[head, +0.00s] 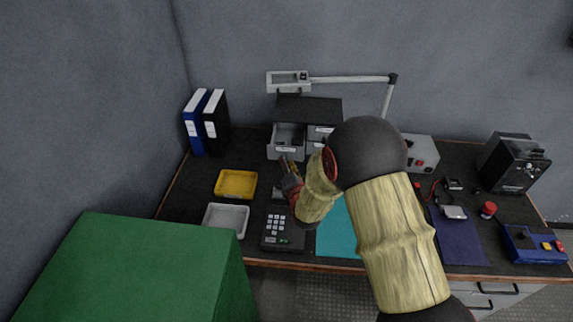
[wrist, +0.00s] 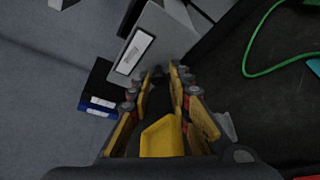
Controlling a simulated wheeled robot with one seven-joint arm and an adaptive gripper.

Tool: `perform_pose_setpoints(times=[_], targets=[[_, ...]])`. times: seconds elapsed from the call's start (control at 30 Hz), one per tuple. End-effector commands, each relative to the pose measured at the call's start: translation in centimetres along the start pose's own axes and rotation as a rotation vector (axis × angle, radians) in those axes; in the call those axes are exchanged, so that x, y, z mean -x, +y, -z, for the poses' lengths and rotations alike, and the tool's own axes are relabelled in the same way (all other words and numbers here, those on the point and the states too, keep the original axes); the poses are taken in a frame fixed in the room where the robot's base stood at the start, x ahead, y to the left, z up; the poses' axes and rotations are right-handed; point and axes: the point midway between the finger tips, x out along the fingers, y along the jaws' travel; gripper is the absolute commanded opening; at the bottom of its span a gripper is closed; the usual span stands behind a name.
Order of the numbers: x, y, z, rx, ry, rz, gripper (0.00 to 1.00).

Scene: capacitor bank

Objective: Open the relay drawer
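A small grey drawer cabinet with a dark top (head: 310,107) stands at the back of the bench. Its upper left drawer (head: 288,136) looks pulled out, with its inside showing from above. In the wrist view a grey drawer front with a white label (wrist: 133,53) is just beyond my fingertips; the label is too small to read. My gripper (head: 284,160) is right in front of that drawer. In the wrist view its fingers (wrist: 162,74) are apart, with something dark between the tips at the drawer front. I cannot tell whether they grip a handle.
A yellow tray (head: 236,184) and a grey tray (head: 226,218) lie left of my gripper. A keypad device (head: 282,232) is in front. Two binders (head: 206,122) stand at the back left. A lamp arm (head: 345,79) reaches over the cabinet. A green block (head: 150,275) fills the near left.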

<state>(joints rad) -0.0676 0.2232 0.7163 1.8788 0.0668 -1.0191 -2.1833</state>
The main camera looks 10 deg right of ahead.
Motion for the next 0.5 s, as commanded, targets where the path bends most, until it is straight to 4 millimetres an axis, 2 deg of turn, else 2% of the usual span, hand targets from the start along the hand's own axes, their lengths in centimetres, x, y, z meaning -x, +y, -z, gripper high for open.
perform_pose_setpoints(times=[0.2, 0.5], targets=[[-0.03, 0.06, -0.04, 0.000, -0.001, -0.001, 0.34], [0.04, 0.11, -0.06, 0.000, -0.001, -0.002, 0.34]])
